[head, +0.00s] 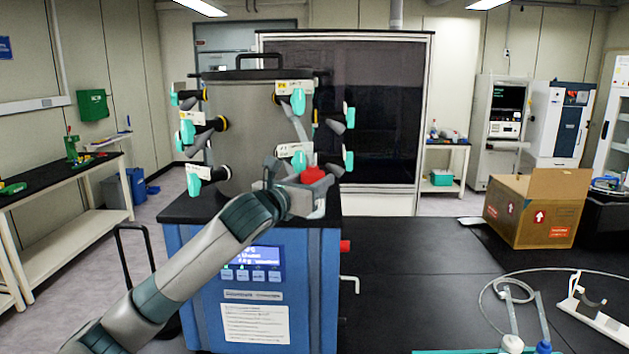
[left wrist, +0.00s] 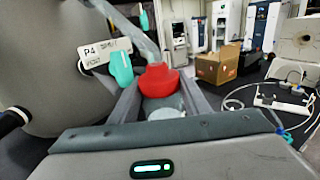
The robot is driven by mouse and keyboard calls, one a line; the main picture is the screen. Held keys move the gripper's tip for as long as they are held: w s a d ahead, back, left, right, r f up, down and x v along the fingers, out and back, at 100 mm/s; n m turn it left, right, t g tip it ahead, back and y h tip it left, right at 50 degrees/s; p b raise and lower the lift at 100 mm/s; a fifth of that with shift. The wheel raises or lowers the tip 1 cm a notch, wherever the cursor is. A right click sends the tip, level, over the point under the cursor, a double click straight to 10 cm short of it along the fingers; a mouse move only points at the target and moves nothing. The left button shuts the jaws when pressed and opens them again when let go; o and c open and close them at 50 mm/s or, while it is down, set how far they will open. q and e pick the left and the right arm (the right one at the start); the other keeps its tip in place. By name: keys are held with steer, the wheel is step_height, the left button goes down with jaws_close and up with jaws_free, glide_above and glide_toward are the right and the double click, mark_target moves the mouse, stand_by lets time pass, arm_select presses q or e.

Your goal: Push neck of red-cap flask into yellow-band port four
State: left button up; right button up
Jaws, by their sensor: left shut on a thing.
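My left gripper (head: 318,186) is shut on the red-cap flask close in front of the grey drum. The flask's red cap (head: 312,175) shows above the fingers; in the left wrist view the red cap (left wrist: 159,80) sits between them, with pale glass below. The port label reading P4 (left wrist: 104,52) and its teal valve handle (left wrist: 121,68) are just left of the cap in the left wrist view. In the head view this label looks to be the lower middle one (head: 294,150). The yellow band on this port cannot be made out. Whether neck and port touch is unclear.
The grey drum (head: 250,130) carries several other ports with teal handles. A grey tube (head: 296,122) slants down close by the red cap. The blue freeze dryer base (head: 265,300) stands below. The black bench (head: 410,270) right of it is largely clear, with a cardboard box (head: 535,210) farther right.

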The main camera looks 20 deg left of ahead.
arm_select(q)
steer(key=o, duration=1.6)
steer(key=shift+a+r, duration=0.2)
steer(key=shift+r, duration=0.05)
steer(key=shift+d, duration=0.1)
steer(key=shift+f, duration=0.2)
steer(key=shift+s, duration=0.15)
steer(key=shift+s+a+f+b, duration=0.15)
steer(key=shift+s+a+b, duration=0.15)
steer(key=shift+s+b, duration=0.35)
steer(key=s+a+b, duration=0.2)
steer(key=s+b, duration=0.3)
steer(key=s, duration=1)
steer(key=shift+s+a+r+b, duration=0.15)
steer(key=shift+s+r+b, duration=0.15)
steer(key=shift+s+b, duration=0.1)
